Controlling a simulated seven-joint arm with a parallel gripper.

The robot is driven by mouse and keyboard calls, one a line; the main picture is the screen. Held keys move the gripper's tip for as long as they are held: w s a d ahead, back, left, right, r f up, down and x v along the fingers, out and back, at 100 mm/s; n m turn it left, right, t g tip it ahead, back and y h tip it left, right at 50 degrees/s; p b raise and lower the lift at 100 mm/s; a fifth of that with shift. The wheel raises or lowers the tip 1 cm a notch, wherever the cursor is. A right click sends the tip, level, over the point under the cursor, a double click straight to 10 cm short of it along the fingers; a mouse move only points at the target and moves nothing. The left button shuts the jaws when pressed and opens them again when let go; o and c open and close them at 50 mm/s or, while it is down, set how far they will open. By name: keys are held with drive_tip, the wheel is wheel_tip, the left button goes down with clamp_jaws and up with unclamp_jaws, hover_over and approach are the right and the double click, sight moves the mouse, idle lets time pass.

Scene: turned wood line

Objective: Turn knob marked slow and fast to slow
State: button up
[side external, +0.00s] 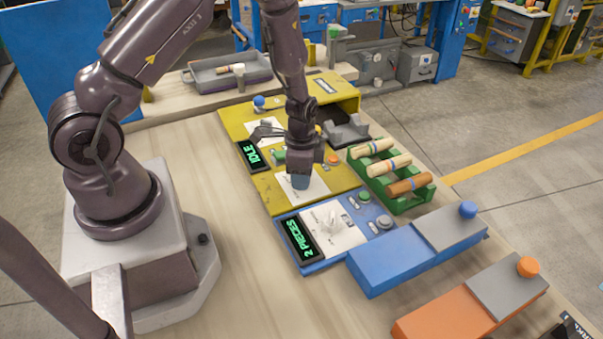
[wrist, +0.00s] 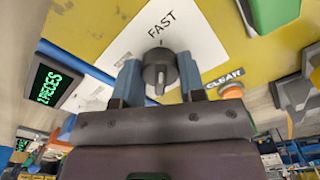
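The dark grey round knob (wrist: 158,72) sits on a white sheet (wrist: 190,35) printed FAST, on the yellow panel, in the wrist view. A lighter bar on the knob points down toward my palm, away from the word FAST. My gripper (wrist: 160,76) has one blue finger on each side of the knob, with little or no gap; I cannot tell whether they press on it. In the side view my gripper (side external: 300,181) points down at the white sheet (side external: 287,188) on the yellow station (side external: 262,187). The knob is hidden there, and I see no SLOW marking.
An orange button (wrist: 232,91) labelled CLEAR is close beside the right finger. A green rack (side external: 405,203) with wooden pieces stands to the right. The blue station (side external: 318,268) with a white knob and a "2 PIECES" display is in front.

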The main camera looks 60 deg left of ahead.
drive_tip(key=shift+n, duration=0.4)
drive_tip(key=n, duration=0.3)
drive_tip(key=shift+n, duration=0.4)
drive_tip(key=n, duration=0.9)
drive_tip(key=shift+d, duration=0.1)
drive_tip(key=n, duration=0.4)
drive_tip(key=shift+n, duration=0.3)
drive_tip(key=o, duration=0.9)
drive_tip(key=shift+o, duration=0.2)
wheel_tip(320, 180, up, 13)
